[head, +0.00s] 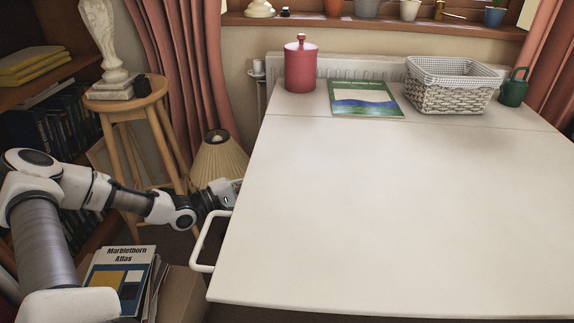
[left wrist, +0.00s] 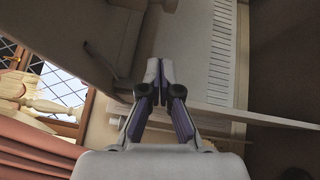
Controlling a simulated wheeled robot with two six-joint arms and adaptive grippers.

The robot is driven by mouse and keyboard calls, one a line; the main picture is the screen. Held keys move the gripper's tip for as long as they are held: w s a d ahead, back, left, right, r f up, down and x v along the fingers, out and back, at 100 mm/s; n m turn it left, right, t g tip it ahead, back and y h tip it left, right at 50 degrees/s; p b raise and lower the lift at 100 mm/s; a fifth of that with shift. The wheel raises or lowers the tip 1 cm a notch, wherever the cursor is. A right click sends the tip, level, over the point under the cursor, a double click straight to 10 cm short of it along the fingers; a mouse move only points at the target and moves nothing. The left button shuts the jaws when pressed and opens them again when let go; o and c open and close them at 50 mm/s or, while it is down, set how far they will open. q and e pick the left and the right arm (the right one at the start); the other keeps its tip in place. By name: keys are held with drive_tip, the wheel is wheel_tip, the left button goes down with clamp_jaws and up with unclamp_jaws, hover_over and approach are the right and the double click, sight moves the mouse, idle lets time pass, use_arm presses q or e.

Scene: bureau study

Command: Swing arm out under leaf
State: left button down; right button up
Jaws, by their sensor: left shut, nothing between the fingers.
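The white leaf (head: 390,210) lies flat and level across the head view, with a seam toward its back. A white loop handle (head: 203,240) sticks out from its left edge. My left gripper (head: 236,184) is at the leaf's left edge, behind the handle, its tips partly hidden by the leaf. In the left wrist view its fingers (left wrist: 153,72) are together and hold nothing. A pale bar (left wrist: 260,121) runs to the right beyond the fingers there; I cannot tell if it is the support arm. The space under the leaf is hidden in the head view. My right gripper is out of view.
A red canister (head: 300,66), a green book (head: 364,99), a wicker basket (head: 448,92) and a green can (head: 513,90) stand at the back. A pleated lamp shade (head: 219,163), a wooden stool (head: 126,103) and an atlas (head: 120,277) crowd the left side.

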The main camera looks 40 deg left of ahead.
use_arm(q)
drive_tip(key=d+b+x, duration=0.1)
drive_tip(key=b+x, duration=0.8)
drive_tip(key=b, duration=0.1)
drive_tip(key=shift+d+f+m+b, duration=0.25)
drive_tip(key=shift+d+m+b, duration=0.1)
drive_tip(key=shift+d, duration=0.2)
drive_tip(key=s+d, duration=0.2)
drive_tip(key=d, duration=0.1)
drive_tip(key=s+d, duration=0.1)
drive_tip(key=shift+s+d, duration=0.1)
drive_tip(key=shift+d, duration=0.3)
drive_tip(key=shift+a, duration=0.15)
